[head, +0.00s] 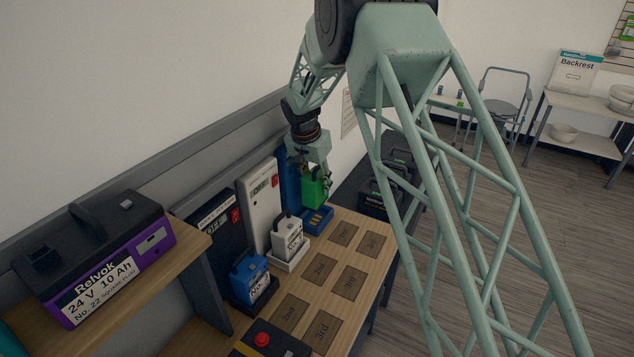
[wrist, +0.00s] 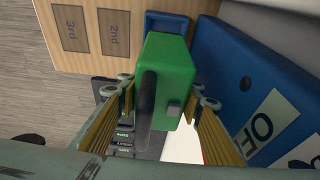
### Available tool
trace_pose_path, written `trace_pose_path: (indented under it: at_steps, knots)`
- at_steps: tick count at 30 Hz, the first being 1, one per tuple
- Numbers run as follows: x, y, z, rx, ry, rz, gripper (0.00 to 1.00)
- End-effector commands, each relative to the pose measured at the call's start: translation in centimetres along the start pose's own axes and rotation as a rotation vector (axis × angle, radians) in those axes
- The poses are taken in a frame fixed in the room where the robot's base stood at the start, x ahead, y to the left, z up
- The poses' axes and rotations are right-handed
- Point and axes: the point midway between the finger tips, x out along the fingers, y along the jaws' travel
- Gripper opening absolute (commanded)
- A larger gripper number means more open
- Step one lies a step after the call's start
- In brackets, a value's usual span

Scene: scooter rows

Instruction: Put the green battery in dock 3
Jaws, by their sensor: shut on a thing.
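The green battery (head: 314,190) is held upright in my gripper (head: 322,172) at the far end of the bench. In the wrist view the green battery (wrist: 172,65) sits between the two fingers of my gripper (wrist: 163,100), its dark handle toward the camera. A blue dock tray (head: 318,220) lies just below it in front of a blue charger (head: 289,180). The tray (wrist: 165,20) is mostly hidden behind the battery in the wrist view. I cannot tell whether the battery touches the tray. No dock number is readable on this charger.
A white charger with a white battery (head: 289,236) and a black charger with a blue battery (head: 250,277) stand left of the blue one. Marked, empty brown pads (head: 349,282) lie on the bench. A purple and black battery (head: 95,255) sits on a raised shelf.

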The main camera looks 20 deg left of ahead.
Motion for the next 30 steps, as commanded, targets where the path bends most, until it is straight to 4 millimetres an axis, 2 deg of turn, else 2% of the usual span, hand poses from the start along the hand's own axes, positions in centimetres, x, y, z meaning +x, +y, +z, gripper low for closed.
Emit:
trace_pose_path:
  at_steps: [18, 30]
  knots:
    - [3.3, 0.0, 0.9, -0.001, 0.002, -0.002, 0.02]
    - [4.5, -0.1, 1.2, 0.000, 0.003, -0.003, 0.02]
